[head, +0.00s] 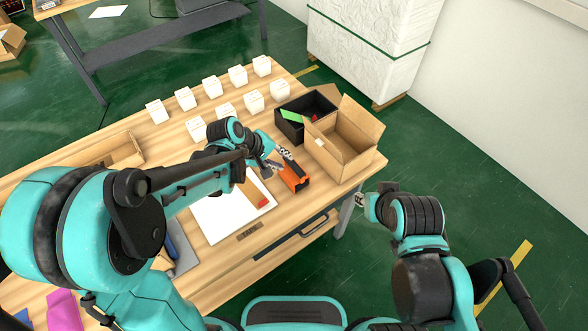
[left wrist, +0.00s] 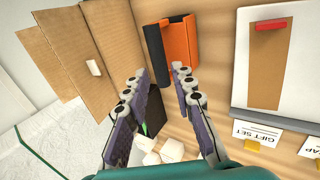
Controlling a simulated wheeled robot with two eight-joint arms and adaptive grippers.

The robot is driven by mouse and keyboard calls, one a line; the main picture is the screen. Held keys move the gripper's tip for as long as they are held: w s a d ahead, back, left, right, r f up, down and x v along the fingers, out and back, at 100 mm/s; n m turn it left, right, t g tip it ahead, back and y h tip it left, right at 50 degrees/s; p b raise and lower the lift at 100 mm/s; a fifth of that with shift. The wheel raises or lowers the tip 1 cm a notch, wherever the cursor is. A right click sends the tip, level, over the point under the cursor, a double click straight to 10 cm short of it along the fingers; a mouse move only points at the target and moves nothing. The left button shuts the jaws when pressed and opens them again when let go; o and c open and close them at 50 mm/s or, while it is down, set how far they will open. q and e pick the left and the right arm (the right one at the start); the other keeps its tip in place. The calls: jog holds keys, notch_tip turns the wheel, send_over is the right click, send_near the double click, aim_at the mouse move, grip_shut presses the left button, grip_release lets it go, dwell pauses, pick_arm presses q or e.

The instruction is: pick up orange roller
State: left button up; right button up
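The orange roller (head: 294,175) is an orange and black piece lying on the wooden table, between the white sheet and the cardboard box. In the left wrist view the orange roller (left wrist: 178,46) lies just beyond the fingertips. My left gripper (head: 279,158) is over the table beside the roller, on its far side.
An open cardboard box (head: 341,145) stands right of the roller, with a black bin (head: 290,126) behind it. Several white boxes (head: 212,87) stand in rows at the back. A white board (head: 215,222) lies left of the roller. A wrapped pallet (head: 362,45) stands behind the table.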

aim_at(292, 165)
pick_arm(q)
jog(key=b+x, duration=0.3)
jog(key=x, duration=0.4)
jog(key=shift+d+f, duration=0.25)
jog(key=shift+r, duration=0.1)
jog(key=shift+c, duration=0.3)
grip_shut()
